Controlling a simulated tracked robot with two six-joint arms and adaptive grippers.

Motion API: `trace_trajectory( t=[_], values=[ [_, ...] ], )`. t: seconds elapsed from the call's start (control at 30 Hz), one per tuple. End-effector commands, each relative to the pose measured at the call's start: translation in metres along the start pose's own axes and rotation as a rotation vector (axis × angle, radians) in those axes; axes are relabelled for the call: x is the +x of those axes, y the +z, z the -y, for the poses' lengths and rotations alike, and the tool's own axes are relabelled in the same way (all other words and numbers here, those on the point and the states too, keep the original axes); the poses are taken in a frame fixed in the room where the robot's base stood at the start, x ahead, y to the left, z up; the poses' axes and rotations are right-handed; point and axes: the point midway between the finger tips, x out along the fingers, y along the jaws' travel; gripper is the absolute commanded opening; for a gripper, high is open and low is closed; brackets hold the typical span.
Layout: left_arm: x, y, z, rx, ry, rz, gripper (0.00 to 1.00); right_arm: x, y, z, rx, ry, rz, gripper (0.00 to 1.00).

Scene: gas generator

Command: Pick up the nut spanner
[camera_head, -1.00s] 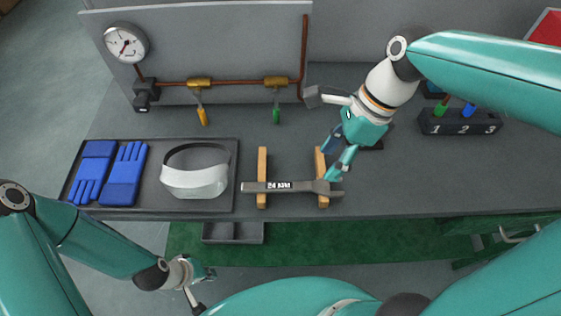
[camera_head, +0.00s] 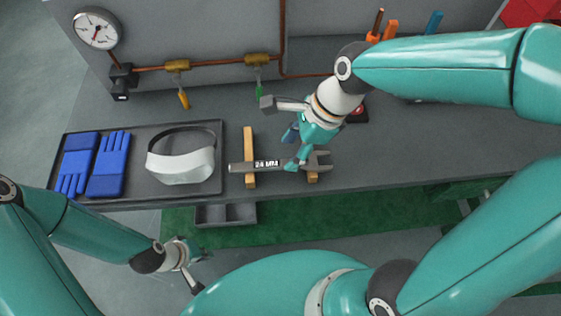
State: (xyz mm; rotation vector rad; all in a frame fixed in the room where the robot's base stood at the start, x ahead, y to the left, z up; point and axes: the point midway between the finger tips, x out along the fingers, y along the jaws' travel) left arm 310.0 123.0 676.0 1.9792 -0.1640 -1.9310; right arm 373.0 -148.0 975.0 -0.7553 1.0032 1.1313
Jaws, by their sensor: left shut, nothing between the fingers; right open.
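The nut spanner (camera_head: 243,167) is a grey bar marked "24 MM", with its open jaw at the right end. It lies across two wooden blocks, the left block (camera_head: 249,142) and a right block (camera_head: 313,178) mostly hidden by my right gripper. My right gripper (camera_head: 294,164) is open, its fingertips at the spanner's upper edge, between the label and the jaw. Whether they touch the spanner cannot be told. My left gripper (camera_head: 198,270) is shut and empty at the lower left, in front of the bench and well away from the spanner.
A dark tray (camera_head: 135,194) with blue gloves (camera_head: 110,164) and a white visor (camera_head: 181,165) is left of the spanner. A panel with a gauge (camera_head: 96,28), yellow valve (camera_head: 183,98) and green valve (camera_head: 259,90) stands behind. The bench (camera_head: 390,175) is clear to the right.

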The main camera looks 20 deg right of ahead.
Motion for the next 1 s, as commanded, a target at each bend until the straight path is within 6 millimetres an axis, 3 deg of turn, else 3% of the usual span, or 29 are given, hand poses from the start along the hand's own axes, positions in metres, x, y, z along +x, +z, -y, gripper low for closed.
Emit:
trace_trajectory(
  t=[0.17,0.5,0.77,1.0],
  values=[
    [-0.001,0.0,0.0,0.0,0.0,0.0,0.0,0.01,0.001,0.001,0.0,0.003,-0.001,0.55],
    [-0.002,0.0,-0.001,0.0,0.0,0.0,0.0,0.053,0.002,0.006,0.0,0.004,-0.001,0.55],
    [-0.002,0.0,-0.001,0.0,0.0,0.0,0.0,0.055,0.003,0.007,0.0,0.001,0.0,0.55],
    [-0.002,0.0,-0.001,0.0,0.0,0.0,0.0,0.055,0.002,0.007,0.0,0.0,0.0,0.17]
  ],
)
